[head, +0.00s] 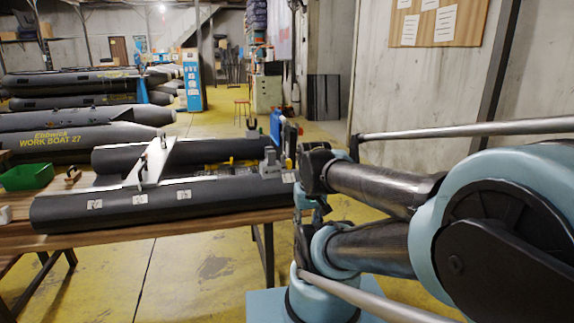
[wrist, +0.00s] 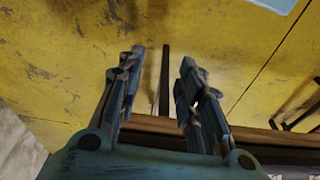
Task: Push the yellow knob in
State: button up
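A black inflatable boat model (head: 150,200) with a grey deck lies on the wooden table. Small yellow parts (head: 232,162) show on its deck, and another yellow piece (head: 289,163) shows near its right end, beside a grey fitting (head: 270,163) and a blue part (head: 276,127). I cannot tell which yellow piece is the knob. My gripper (wrist: 163,57) is open and empty in the wrist view, its fingers apart over the yellow floor and the table edge. No knob shows in the wrist view. In the head view I cannot make out my fingers among the arm links.
The wooden table (head: 215,222) has its right end near my arm. A green bin (head: 27,176) stands on the left. Large grey boats (head: 85,137) are stacked behind. A metal rail (head: 465,129) crosses the right side. The yellow floor (head: 200,278) before the table is clear.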

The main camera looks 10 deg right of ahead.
notch_tip(320, 180, up, 2)
jog(key=shift+r+m, duration=0.1)
jog(key=shift+m, duration=0.2)
grip_shut()
jog(key=w+d+r+m+g+y, duration=0.15)
jog(key=w+r+m, duration=0.3)
jog(key=w, duration=0.45)
jog(key=w+d+r+m, duration=0.35)
jog(key=w+r, duration=0.25)
jog(key=w, duration=0.3)
jog(key=w+d+r+m+g+y, duration=0.15)
jog(key=w+r+m, duration=0.3)
jog(key=w, duration=0.45)
jog(key=w+d+m, duration=0.4)
jog(key=w+d, duration=0.1)
jog(key=w, duration=0.5)
jog(key=shift+t, duration=0.3)
jog(key=x, duration=0.9)
jog(key=shift+d, duration=0.1)
jog(key=shift+s+a+f, duration=0.1)
jog(key=shift+a+f, duration=0.05)
jog(key=shift+a, duration=1.9)
